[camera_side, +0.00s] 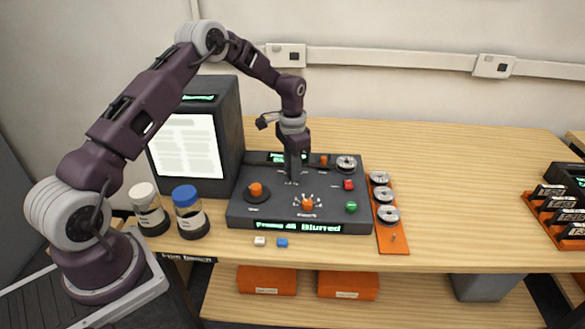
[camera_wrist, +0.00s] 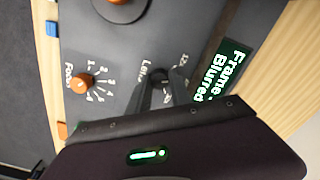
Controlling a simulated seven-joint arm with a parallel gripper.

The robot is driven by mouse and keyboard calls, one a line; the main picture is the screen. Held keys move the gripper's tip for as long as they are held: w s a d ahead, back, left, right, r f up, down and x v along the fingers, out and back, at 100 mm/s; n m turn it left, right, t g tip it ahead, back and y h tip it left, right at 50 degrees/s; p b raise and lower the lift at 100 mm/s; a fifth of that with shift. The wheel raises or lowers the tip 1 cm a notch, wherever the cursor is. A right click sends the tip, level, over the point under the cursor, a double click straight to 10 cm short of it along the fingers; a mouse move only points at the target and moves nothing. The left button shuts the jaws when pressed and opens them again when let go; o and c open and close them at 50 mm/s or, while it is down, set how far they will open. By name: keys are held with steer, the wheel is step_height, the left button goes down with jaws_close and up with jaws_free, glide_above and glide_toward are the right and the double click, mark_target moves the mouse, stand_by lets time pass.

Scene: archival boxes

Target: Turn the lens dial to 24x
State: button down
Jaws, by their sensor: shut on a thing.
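The dark console (camera_side: 240,213) stands on the wooden table. My gripper (camera_side: 292,180) points straight down over the console's middle, its fingers shut on the lens dial. In the wrist view, the lens dial (camera_wrist: 158,74) is a dark knob between the two fingertips of my gripper (camera_wrist: 160,82). The word "Lens" is printed left of it, and a "12x" mark shows to its upper right. Other marks are partly hidden by the fingers, and I cannot tell where the dial points. The front display (camera_side: 298,227) reads "Frame 46 Blurred".
An orange focus dial (camera_side: 307,203) and an orange knob on a black disc (camera_side: 256,190) stand close by. Red (camera_side: 349,184) and green (camera_side: 351,207) buttons are at right. A screen (camera_side: 187,146) and two jars stand left. An orange tray (camera_side: 395,238) holds several reels.

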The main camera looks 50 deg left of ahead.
steer(key=shift+m, duration=1.9)
steer(key=c, duration=1.2)
jaws_free()
steer(key=shift+o, duration=0.2)
steer(key=shift+r, duration=0.1)
step_height(320, 180, up, 6)
steer(key=shift+r, duration=0.5)
